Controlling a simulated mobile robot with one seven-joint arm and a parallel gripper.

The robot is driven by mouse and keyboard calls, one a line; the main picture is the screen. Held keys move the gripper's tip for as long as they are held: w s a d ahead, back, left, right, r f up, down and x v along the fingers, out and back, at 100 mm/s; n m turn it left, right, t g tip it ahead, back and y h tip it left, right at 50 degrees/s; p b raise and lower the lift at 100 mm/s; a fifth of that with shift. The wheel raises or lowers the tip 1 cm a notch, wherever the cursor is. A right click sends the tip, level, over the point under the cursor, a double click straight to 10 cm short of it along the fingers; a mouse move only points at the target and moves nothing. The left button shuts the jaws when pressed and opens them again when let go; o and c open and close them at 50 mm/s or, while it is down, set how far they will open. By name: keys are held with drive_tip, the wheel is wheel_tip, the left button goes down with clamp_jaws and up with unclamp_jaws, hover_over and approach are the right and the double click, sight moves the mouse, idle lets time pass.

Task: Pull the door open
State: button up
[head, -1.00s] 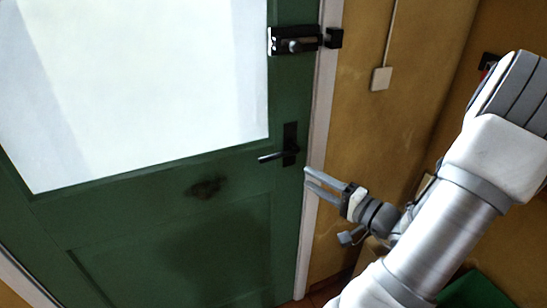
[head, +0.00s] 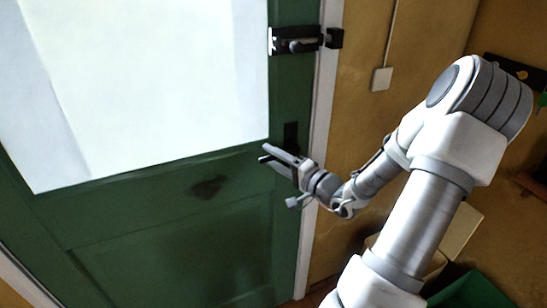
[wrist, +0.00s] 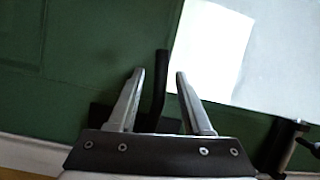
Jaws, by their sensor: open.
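The green door (head: 215,240) with its large pale pane is closed in its frame in the head view. Its black handle has a backplate (head: 291,133); the lever is mostly hidden behind my gripper there. My gripper (head: 267,153) is at the handle, coming from the right. In the wrist view my gripper (wrist: 159,74) is open, and the black lever (wrist: 159,85) lies between the two fingers, closer to the left one. I cannot tell whether a finger touches it.
A black bolt latch (head: 296,40) sits higher on the door edge; it also shows at the right of the wrist view (wrist: 285,140). A pale door frame (head: 318,105) and an ochre wall with a white switch (head: 381,79) are to the right. A green box (head: 468,290) is low right.

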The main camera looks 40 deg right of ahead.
drive_tip(key=shift+c, duration=0.2)
clamp_jaws()
idle(1.1)
